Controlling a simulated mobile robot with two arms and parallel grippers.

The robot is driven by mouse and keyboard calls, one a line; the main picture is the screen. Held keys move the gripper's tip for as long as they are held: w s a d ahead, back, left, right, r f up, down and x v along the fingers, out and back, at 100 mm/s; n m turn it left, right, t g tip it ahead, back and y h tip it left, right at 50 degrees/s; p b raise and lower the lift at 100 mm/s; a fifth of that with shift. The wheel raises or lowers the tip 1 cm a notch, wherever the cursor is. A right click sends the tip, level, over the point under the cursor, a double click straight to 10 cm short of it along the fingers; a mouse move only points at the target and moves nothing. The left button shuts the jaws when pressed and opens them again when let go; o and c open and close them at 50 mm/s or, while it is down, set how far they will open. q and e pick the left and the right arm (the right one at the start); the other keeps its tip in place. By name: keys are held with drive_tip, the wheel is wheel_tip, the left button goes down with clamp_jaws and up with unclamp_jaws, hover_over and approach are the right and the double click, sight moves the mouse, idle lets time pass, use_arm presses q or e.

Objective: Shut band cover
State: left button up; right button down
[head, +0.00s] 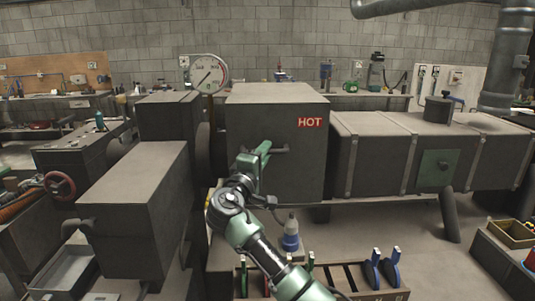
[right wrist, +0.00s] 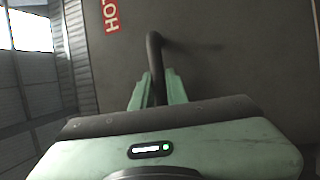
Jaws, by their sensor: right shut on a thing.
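The band cover looks to be the dark grey box (head: 255,112) with the red HOT label (head: 311,122), in the middle of the head view. A dark bar handle (head: 281,150) stands out from its front face. My right gripper (head: 262,153) is at that handle. In the right wrist view, the green fingers of my right gripper (right wrist: 158,88) are shut on the handle (right wrist: 155,45), with the cover's face (right wrist: 240,60) close behind and the HOT label (right wrist: 111,15) at the top. I cannot tell whether the cover is fully shut. My left gripper is not in view.
A long grey banded barrel (head: 375,150) runs to the right of the cover. A dial gauge (head: 208,74) stands at its upper left. Grey machine housings (head: 135,195) fill the left. Below are a blue and white bottle (head: 290,236) and a rack with blue-handled tools (head: 390,270).

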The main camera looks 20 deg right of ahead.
drive_tip(key=c, duration=1.7)
unclamp_jaws()
drive_tip(key=shift+a, duration=0.15)
drive_tip(key=shift+w+a, duration=0.15)
drive_tip(key=shift+a, duration=0.05)
drive_tip(key=b+v, duration=0.2)
drive_tip(key=v, duration=0.6)
